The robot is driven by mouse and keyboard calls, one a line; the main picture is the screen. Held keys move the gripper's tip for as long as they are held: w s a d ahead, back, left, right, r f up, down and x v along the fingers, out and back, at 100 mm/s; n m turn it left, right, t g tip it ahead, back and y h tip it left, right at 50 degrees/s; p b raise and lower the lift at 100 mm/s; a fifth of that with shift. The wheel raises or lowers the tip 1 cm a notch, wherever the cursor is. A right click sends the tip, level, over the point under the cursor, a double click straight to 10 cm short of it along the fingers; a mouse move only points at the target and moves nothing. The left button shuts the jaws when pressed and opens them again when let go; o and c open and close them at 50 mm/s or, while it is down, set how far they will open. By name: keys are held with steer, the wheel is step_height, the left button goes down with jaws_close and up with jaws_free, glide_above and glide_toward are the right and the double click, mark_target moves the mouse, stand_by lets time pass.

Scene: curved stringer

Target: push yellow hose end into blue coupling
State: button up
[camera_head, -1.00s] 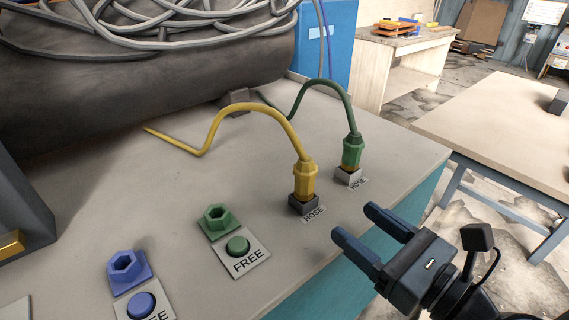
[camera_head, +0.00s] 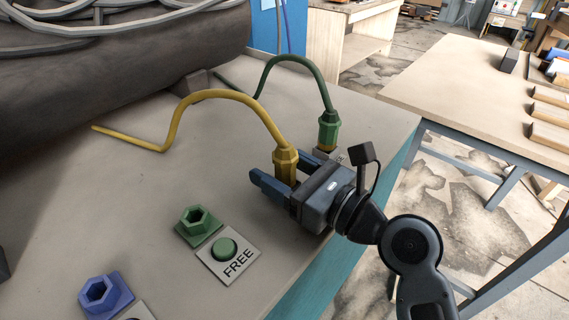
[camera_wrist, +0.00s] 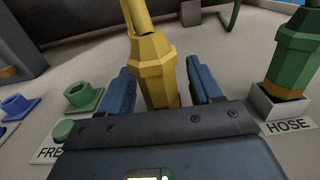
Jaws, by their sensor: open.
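The yellow hose end (camera_head: 285,163) stands upright in its holder on the bench, with the yellow hose arching back to the left. My gripper (camera_head: 264,172) is at it, open, with one finger on each side. In the wrist view the yellow hose end (camera_wrist: 153,70) is between my blue fingers (camera_wrist: 160,82), with a gap visible on the right side. Its lower part and holder are hidden by my gripper. The blue coupling (camera_head: 102,293), a hexagonal socket on a square base, is at the front left; it also shows at the left edge of the wrist view (camera_wrist: 17,105).
A green hose end (camera_head: 328,130) stands close behind to the right, in a holder labelled HOSE. A green coupling (camera_head: 197,224) and a green button (camera_head: 224,249) on a FREE plate lie between the yellow hose end and the blue coupling. A large dark tank (camera_head: 110,85) lies behind.

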steer(key=shift+w+a, duration=0.35)
steer(key=shift+a, duration=0.05)
steer(key=shift+c, duration=0.4)
steer(key=c, duration=1)
